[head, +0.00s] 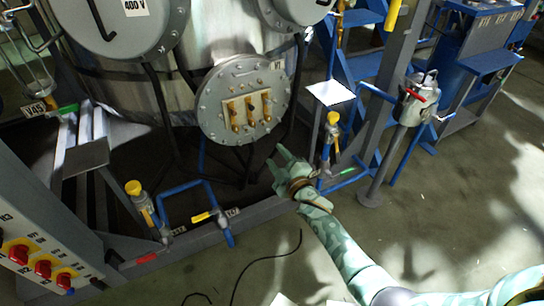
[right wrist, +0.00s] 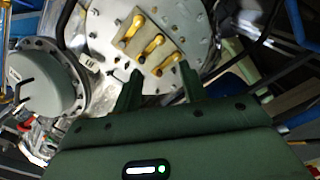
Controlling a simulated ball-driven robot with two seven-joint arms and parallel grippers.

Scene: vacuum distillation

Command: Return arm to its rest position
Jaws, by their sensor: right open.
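My right arm comes in from the lower right of the head view. Its green gripper (head: 280,165) is open and empty, in front of and below a round grey flange (head: 243,98) with brass fittings. The right wrist view shows the two fingers (right wrist: 162,92) spread apart, pointing towards the same flange (right wrist: 150,40) and its brass terminals (right wrist: 146,45). Nothing is between the fingers. I cannot tell from these views whether a finger touches anything. My left gripper is not in view.
A blue pipe with a yellow-capped valve (head: 332,118) stands close to the right of the gripper. A grey post (head: 385,165) carries a metal vessel (head: 420,98) further right. A control box with red knobs (head: 42,268) is at lower left. The floor (head: 450,215) at right is open.

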